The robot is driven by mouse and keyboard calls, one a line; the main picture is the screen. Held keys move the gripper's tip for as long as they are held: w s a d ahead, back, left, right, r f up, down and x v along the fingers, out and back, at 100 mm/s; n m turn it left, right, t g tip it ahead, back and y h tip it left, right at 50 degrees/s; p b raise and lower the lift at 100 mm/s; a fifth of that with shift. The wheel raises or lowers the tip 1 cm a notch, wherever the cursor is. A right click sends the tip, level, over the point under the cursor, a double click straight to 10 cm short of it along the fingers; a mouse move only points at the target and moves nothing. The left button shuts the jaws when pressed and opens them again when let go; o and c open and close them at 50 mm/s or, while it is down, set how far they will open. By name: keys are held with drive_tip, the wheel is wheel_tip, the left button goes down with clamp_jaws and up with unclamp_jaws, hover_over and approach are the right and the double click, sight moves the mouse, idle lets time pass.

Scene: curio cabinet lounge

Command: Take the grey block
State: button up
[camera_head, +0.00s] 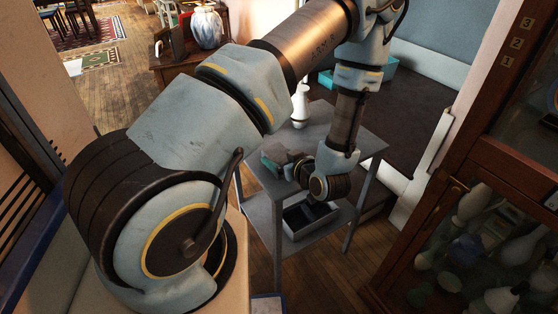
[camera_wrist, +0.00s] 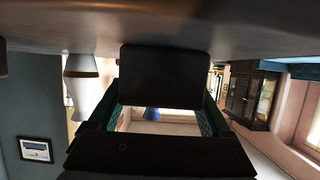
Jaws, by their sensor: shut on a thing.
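The grey block (camera_wrist: 164,76) looks dark in the wrist view, in the upper middle between the two green-edged fingers of my gripper (camera_wrist: 163,100). My gripper is shut on it. In the head view my gripper (camera_head: 284,166) is low over the top of a small grey table (camera_head: 328,123). The block is hard to pick out there, as the gripper and arm partly hide it. I cannot tell if it touches the tabletop.
A white vase (camera_head: 300,104) stands on the table behind my gripper, and also shows in the wrist view (camera_wrist: 82,85). A dark open tray (camera_head: 308,218) sits on the lower shelf. A glass-fronted cabinet (camera_head: 470,190) is close on the right.

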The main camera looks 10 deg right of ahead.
sight(279, 154)
drive_tip(key=shift+r, duration=0.15)
wheel_tip(279, 154, up, 10)
drive_tip(key=shift+f+b, duration=0.15)
drive_tip(key=shift+b, duration=0.3)
idle(0.4)
drive_tip(key=o, duration=0.9)
drive_tip(key=c, duration=1.1)
